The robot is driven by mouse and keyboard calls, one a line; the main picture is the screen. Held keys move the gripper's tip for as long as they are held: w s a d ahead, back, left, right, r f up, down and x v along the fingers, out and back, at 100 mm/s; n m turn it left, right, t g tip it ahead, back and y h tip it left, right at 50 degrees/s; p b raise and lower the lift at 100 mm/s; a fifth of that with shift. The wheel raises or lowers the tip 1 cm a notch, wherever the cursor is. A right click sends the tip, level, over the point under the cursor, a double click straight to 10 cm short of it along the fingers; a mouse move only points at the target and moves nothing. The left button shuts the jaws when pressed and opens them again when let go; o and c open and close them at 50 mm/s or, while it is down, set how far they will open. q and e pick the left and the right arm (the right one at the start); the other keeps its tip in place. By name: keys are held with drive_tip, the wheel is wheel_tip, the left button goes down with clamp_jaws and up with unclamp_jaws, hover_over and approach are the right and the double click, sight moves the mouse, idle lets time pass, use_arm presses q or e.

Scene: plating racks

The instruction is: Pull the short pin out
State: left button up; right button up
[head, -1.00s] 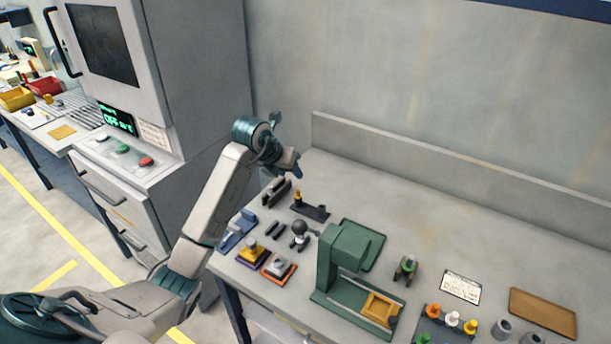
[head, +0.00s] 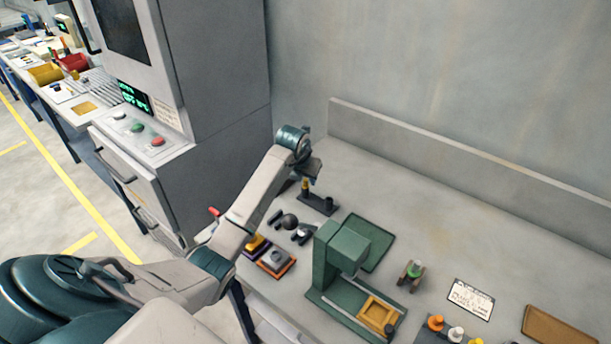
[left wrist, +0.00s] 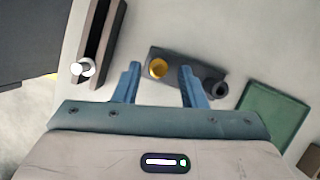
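A dark block (head: 316,202) lies on the bench and carries a yellow-topped pin (head: 305,186) at its left end. In the left wrist view the yellow top (left wrist: 157,68) shows between my two blue fingers. A dark round post or socket (left wrist: 220,88) stands at the block's other end, right of the right finger. My left gripper (left wrist: 160,70) is open, with its fingers apart on both sides of the pin; I cannot tell how high they are. In the head view my left gripper (head: 311,172) is above the block and partly hides the pin. My right gripper is not in view.
A dark slotted rail (left wrist: 101,45) with a white-topped piece (left wrist: 82,68) is left of the gripper. A green press (head: 336,255), a green mat (head: 368,243) and a green-topped piece (head: 412,270) stand to the right. The bench behind is clear up to the back wall.

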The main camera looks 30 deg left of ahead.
sight(305, 181)
use_arm(q)
drive_tip(key=shift+a+f, duration=0.15)
drive_tip(key=shift+f, duration=0.35)
drive_tip(key=shift+w+f, duration=0.2)
clamp_jaws()
drive_tip(key=shift+r, duration=0.1)
drive_tip(key=shift+r, duration=0.1)
drive_tip(key=shift+r+p, duration=1.65)
drive_tip(key=shift+r, duration=0.6)
